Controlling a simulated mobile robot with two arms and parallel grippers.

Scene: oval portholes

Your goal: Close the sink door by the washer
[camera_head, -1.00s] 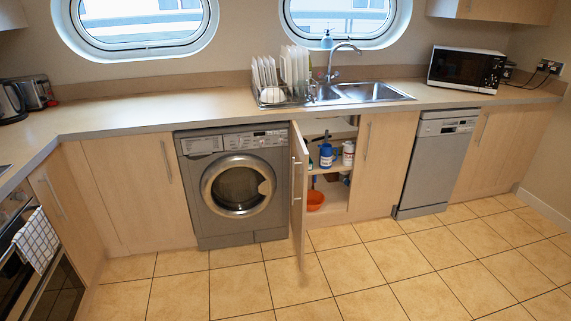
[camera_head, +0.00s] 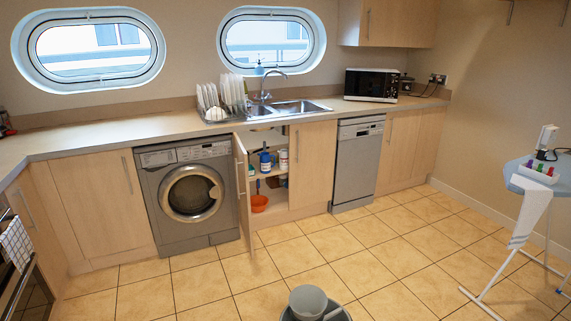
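The sink door (camera_head: 243,194) is a pale wood cabinet door. It stands open, swung out toward me beside the washer, with its hinge side at the washer's right edge. The washer (camera_head: 190,194) is a grey front-loader with a round glass door. The open cabinet under the sink (camera_head: 274,196) holds a blue bottle (camera_head: 265,160), a white container (camera_head: 283,160) and an orange bowl (camera_head: 259,203). Neither of my grippers is in view.
A grey rounded object (camera_head: 308,301) rises at the bottom edge of the view. An ironing board (camera_head: 530,183) stands at the far right with its legs spread on the floor. A grey dishwasher (camera_head: 357,168) is right of the sink cabinet. The tiled floor (camera_head: 345,240) before the door is clear.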

